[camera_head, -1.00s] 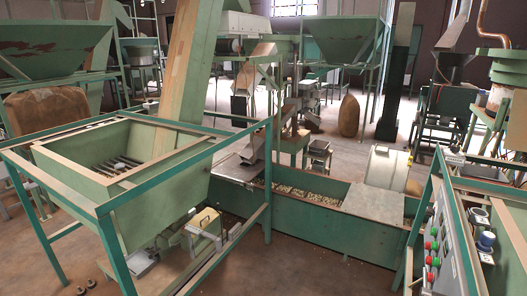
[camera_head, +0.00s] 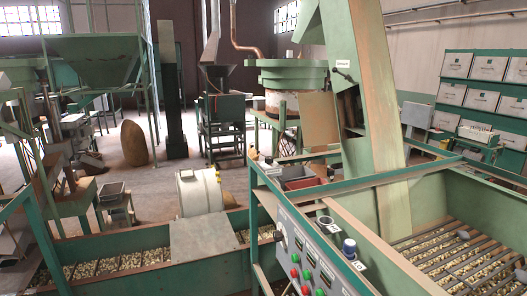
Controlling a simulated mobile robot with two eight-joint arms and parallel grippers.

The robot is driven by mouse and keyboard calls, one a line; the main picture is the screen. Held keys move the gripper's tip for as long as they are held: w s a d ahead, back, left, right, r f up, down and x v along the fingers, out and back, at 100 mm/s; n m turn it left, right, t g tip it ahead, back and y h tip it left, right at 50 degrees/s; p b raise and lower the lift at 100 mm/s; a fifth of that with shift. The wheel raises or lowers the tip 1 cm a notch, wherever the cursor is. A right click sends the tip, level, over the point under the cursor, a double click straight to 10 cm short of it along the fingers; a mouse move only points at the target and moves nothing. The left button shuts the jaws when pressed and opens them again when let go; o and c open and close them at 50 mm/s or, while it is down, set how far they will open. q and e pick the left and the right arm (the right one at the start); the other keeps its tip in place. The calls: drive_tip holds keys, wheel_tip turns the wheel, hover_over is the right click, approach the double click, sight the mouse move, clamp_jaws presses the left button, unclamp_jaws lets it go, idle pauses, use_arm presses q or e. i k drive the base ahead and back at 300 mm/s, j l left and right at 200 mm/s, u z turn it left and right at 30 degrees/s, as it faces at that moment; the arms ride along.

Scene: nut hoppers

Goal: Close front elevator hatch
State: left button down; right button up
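A tall green elevator column (camera_head: 372,110) with a tan side strip rises from the green hopper at the right. A small white label (camera_head: 343,63) and a dark handle are on its left face. Below them is a dark opening (camera_head: 350,112) in that face. A flat tan-brown panel (camera_head: 318,119) stands out to the left beside the opening and looks like the hatch, swung open; its hinge is not clear. Neither of my grippers is in view.
A control panel (camera_head: 305,265) with red and green buttons stands in front of the column. The green hopper (camera_head: 440,187) holds nuts under a slatted grate. A red tray (camera_head: 300,178) sits left of the column. A long green trough (camera_head: 130,240) with nuts crosses the lower left.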

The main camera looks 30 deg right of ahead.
sight(317, 111)
drive_tip(key=i+z, duration=0.4)
drive_tip(key=i+j+z, duration=0.1)
drive_tip(key=i+z, duration=0.35)
drive_tip(key=i+j+z, duration=0.25)
drive_tip(key=z, duration=0.15)
drive_tip(key=i+j+z, duration=0.3)
drive_tip(key=z, duration=0.15)
drive_tip(key=i+j+z, duration=0.2)
drive_tip(key=j+z, duration=0.2)
drive_tip(key=i+j+z, duration=0.2)
drive_tip(key=j, duration=0.35)
drive_tip(key=j+z, duration=0.25)
drive_tip(key=j, duration=0.25)
